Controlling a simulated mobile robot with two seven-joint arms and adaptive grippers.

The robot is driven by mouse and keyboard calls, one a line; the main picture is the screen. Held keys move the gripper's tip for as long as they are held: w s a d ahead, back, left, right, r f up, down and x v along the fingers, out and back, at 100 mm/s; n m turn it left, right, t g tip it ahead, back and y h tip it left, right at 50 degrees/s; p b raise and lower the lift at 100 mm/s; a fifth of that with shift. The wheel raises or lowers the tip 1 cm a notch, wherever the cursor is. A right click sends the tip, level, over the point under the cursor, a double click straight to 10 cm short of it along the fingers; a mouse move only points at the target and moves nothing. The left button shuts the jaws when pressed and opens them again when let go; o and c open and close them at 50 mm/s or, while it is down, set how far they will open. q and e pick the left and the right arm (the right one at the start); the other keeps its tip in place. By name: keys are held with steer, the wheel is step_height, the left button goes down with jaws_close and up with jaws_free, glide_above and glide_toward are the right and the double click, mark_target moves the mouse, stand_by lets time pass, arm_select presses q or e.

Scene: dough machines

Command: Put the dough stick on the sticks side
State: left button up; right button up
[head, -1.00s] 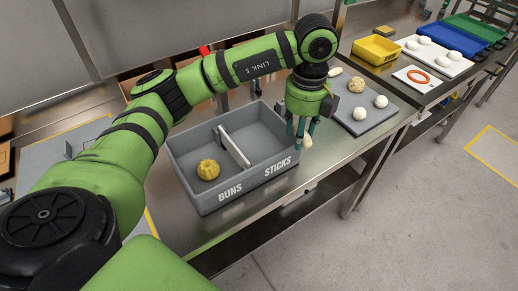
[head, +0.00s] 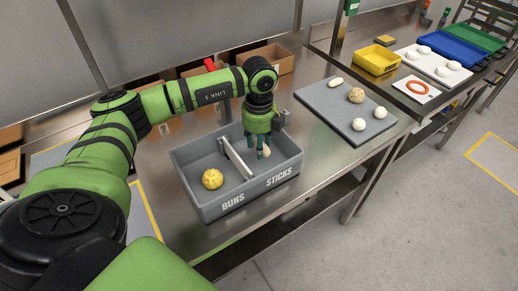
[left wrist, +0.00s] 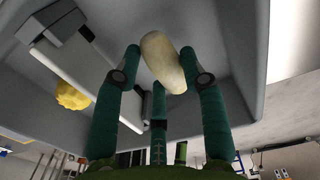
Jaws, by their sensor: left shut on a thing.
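My left gripper (head: 259,150) is over the sticks side of the grey divided bin (head: 206,212), shut on a pale dough stick. The dough stick (head: 266,151) shows at the fingertips in the head view. In the left wrist view the dough stick (left wrist: 163,62) is pinched between the green fingers, with the bin interior behind it. The white divider (head: 236,158) splits the bin into a side marked BUNS and a side marked STICKS. A yellow bun (head: 212,179) sits in the buns side. My right gripper is not in view.
A grey board (head: 326,108) to the right holds a dough stick (head: 335,82), a lumpy bun (head: 355,96) and two white dough balls (head: 379,113). Farther back are a yellow tray (head: 375,60), a white board with dough pieces, and blue and green trays.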

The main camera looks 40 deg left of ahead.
arm_select(q)
step_height(320, 180, down, 2)
steer(key=shift+f+p, duration=0.25)
steer(key=shift+p, duration=0.15)
steer(key=shift+f, duration=0.5)
steer(key=shift+f, duration=0.1)
steer(key=o, duration=1.1)
